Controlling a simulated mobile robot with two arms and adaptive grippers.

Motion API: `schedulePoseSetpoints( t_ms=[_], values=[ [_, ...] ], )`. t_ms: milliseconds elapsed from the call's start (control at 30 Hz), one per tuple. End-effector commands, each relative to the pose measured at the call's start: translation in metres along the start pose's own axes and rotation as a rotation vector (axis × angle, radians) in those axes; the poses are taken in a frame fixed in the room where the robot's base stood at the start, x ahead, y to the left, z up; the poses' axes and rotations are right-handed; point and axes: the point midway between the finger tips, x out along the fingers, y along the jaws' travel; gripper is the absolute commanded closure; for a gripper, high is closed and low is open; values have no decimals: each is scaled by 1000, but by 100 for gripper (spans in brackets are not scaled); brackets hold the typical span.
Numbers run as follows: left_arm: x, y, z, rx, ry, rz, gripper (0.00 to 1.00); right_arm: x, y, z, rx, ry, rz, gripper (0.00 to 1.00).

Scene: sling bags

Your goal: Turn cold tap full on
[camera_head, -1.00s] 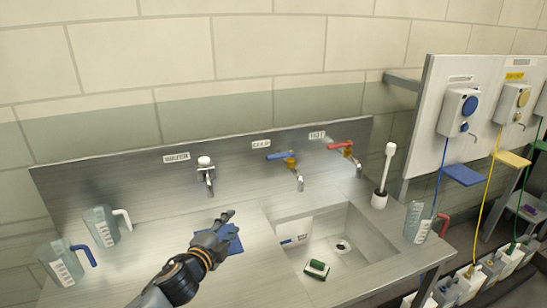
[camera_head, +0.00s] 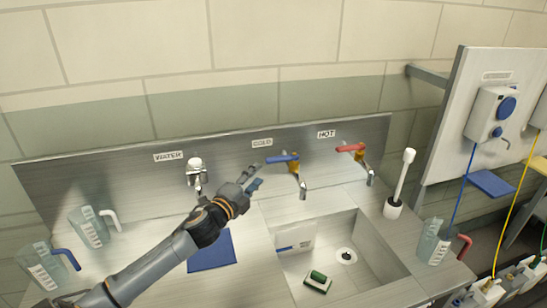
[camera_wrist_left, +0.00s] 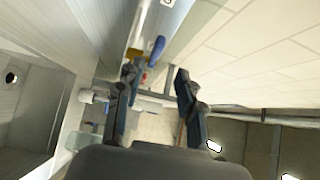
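The cold tap (camera_head: 294,172) has a blue lever and a brass-coloured body, and stands on the back panel under the COLD label (camera_head: 262,143). Its lever points left. My left gripper (camera_head: 258,177) is just left of the lever, with its fingers apart and nothing between them. In the left wrist view the fingers (camera_wrist_left: 157,84) are spread, and the blue lever (camera_wrist_left: 157,48) shows ahead of the gap between them. I see no clear contact. My right gripper is not in view.
The hot tap (camera_head: 354,150) with a red lever is to the right, the water tap (camera_head: 196,170) to the left. The sink (camera_head: 375,255) holds a green sponge (camera_head: 317,281). A brush (camera_head: 400,185) stands right. Jugs (camera_head: 90,226) stand left. A blue cloth (camera_head: 212,252) lies below my arm.

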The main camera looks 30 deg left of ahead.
Motion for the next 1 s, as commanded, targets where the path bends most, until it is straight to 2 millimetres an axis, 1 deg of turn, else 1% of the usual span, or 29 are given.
schedulePoseSetpoints(
  t_ms=[33,67,167,267,400,500,700,900,1000],
  values=[
    [9,-4,1,-2,-2,-2,62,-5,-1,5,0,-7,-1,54],
    [14,-4,0,-2,-2,-2,62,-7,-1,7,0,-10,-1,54],
    [31,-4,0,-2,-2,-2,62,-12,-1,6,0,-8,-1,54],
    [48,-4,0,-2,-3,-2,62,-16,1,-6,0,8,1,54],
    [70,-3,0,-3,-3,0,62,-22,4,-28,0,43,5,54],
    [83,-2,0,-3,-2,0,62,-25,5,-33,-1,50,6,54],
    [100,0,0,-1,-1,1,62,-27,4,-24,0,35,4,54],
    [104,0,0,0,0,0,62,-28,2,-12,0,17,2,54],
    [104,0,0,0,0,1,62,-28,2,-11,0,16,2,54]
  ],
)
